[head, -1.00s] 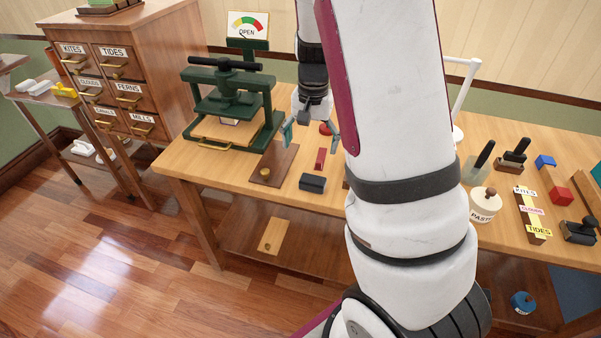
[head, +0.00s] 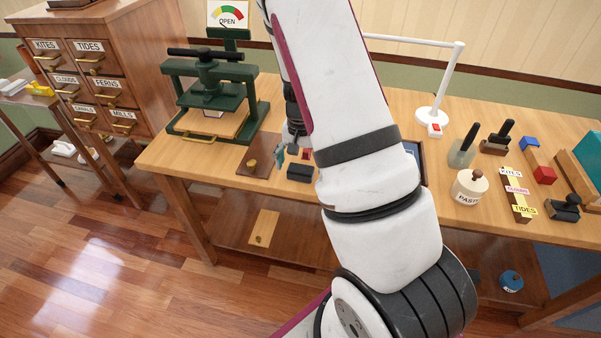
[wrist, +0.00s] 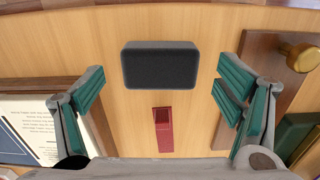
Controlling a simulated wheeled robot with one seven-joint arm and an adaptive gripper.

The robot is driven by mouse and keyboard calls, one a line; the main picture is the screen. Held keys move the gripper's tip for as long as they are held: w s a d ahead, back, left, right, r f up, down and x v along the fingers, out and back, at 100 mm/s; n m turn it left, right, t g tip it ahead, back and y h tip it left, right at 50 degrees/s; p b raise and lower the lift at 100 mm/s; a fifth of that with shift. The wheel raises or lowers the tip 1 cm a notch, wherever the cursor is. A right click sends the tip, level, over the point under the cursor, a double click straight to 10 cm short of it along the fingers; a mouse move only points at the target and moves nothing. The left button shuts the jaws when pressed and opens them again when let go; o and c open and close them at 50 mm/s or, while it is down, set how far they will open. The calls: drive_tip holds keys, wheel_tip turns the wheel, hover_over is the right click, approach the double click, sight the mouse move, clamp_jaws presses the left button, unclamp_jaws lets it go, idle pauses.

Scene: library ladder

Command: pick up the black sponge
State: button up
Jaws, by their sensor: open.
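The black sponge (head: 300,172) is a small dark block lying flat on the wooden table, near its front edge. In the wrist view the sponge (wrist: 160,65) lies near the top middle, between the lines of the two fingers and apart from both. My gripper (head: 294,152) is above the table just behind the sponge in the head view. In the wrist view my gripper (wrist: 165,97) is open and empty, with teal pads on either side. My arm hides part of the table to the right of the gripper.
A red block (wrist: 163,130) lies close to the sponge. A brown board with a brass knob (head: 252,163) is to the left, with a green press (head: 212,95) behind it. A framed printed sheet (wrist: 28,128) is on the other side. Bare wood surrounds the sponge.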

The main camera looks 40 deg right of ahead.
drive_tip(key=shift+f, duration=1.2)
drive_tip(key=c, duration=1.1)
drive_tip(key=shift+c, duration=0.2)
drive_tip(key=shift+r, duration=0.45)
drive_tip(key=r, duration=0.3)
drive_tip(key=shift+s+d, duration=0.15)
drive_tip(key=shift+s, duration=0.15)
drive_tip(key=s+d+r+b, duration=0.1)
drive_tip(key=s+d, duration=0.3)
drive_tip(key=s, duration=1)
drive_tip(key=shift+s, duration=0.4)
drive_tip(key=shift+r, duration=0.1)
